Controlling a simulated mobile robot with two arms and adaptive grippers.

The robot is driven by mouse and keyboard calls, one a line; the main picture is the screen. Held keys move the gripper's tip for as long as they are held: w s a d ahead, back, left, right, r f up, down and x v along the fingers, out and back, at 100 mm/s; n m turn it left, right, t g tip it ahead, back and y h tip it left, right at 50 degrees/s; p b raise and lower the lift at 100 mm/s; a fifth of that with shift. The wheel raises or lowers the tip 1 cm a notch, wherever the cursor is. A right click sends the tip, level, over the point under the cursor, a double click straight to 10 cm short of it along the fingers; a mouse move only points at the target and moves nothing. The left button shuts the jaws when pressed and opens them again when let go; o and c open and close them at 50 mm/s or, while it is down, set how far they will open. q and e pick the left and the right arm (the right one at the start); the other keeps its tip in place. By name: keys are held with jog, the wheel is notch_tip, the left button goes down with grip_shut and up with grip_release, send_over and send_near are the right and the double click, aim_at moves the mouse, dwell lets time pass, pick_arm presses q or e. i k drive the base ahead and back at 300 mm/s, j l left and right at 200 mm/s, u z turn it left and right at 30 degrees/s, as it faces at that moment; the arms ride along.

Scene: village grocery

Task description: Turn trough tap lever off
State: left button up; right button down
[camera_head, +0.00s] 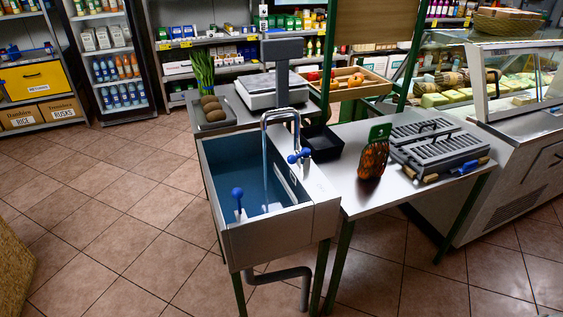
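The metal trough (265,239) stands on green legs in the middle of the view, with a blue-looking inside. A curved steel tap (281,114) rises at its right side, its spout over the basin. A blue-ended tap lever (299,156) sticks out near the tap's base. A thin pale streak below the spout looks like running water. Neither of my grippers is in view.
Right of the trough, a steel table holds a black tray (321,142), a bag of orange items (374,153) and a grey grill press (438,147). A scale (273,90) stands behind. A glass display counter is at the right. Tiled floor (120,220) is clear at the left.

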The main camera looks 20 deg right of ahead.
aim_at(291, 160)
jog(key=i+j+z, duration=0.15)
jog(key=j+z, duration=0.2)
jog(key=j, duration=0.2)
jog(key=j+z, duration=0.35)
jog(key=j, duration=0.2)
jog(key=i, duration=0.05)
